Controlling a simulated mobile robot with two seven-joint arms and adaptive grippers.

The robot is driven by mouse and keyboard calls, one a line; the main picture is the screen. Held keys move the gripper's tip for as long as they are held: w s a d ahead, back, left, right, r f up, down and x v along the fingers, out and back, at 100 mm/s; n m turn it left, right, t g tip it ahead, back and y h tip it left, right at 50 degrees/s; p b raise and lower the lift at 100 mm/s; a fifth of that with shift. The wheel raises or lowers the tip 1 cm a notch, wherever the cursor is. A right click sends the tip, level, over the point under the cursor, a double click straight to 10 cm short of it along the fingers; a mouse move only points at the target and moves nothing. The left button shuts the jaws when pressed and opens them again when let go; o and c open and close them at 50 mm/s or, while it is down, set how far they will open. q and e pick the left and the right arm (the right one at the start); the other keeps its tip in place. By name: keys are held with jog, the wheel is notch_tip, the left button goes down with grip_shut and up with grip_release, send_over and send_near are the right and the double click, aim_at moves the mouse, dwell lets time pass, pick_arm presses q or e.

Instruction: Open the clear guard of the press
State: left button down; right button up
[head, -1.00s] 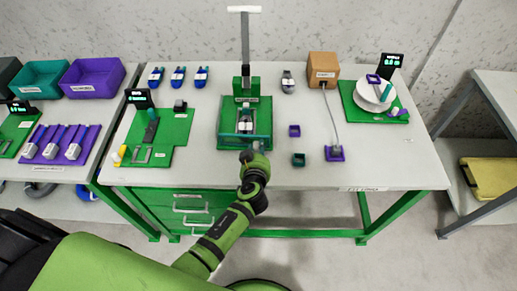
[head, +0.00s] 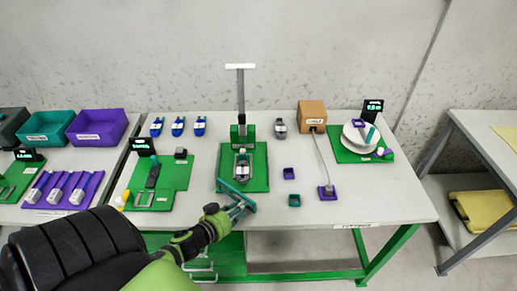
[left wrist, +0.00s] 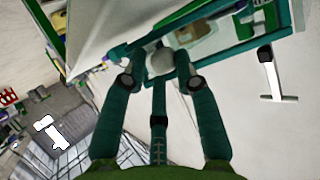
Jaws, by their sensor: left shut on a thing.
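The press (head: 242,132) stands at the middle of the table on a green base, its tall lever (head: 241,90) upright. A grey and white part (head: 242,168) sits on the base. My left gripper (head: 238,205) is at the base's front edge. In the left wrist view its teal fingers (left wrist: 160,78) are shut on a pale rounded piece (left wrist: 160,62) beside a teal frame edge (left wrist: 205,18), apparently the guard's. In the head view a teal bar by the fingers slants down to the right; the guard's clear panel and exact angle are hard to tell. My right gripper is out of view.
Small purple (head: 289,173) and teal (head: 294,199) holders stand right of the press. A brown box (head: 312,115) has a cable to a purple block (head: 326,191). A green fixture (head: 174,178) lies to the left. Three blue-grey parts lie at the back left.

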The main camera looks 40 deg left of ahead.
pick_arm(q)
jog(key=shift+s+a+r+m+h, duration=0.25)
jog(key=shift+s+a+m+h, duration=0.7)
jog(key=shift+m+h, duration=0.2)
jog(key=shift+s+a+m+h, duration=0.2)
jog(key=shift+s+m+h, duration=0.25)
jog(key=shift+h, duration=0.1)
jog(key=shift+s+a+m+g+h, duration=0.2)
jog(key=shift+s+m+g+h, duration=0.1)
jog(key=shift+h, duration=0.1)
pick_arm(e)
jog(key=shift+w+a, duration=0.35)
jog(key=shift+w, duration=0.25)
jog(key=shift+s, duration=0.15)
pick_arm(q)
jog(key=c, duration=1.1)
grip_release()
jog(key=shift+f, duration=0.1)
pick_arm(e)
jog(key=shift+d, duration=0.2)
pick_arm(q)
jog(key=shift+f, duration=0.15)
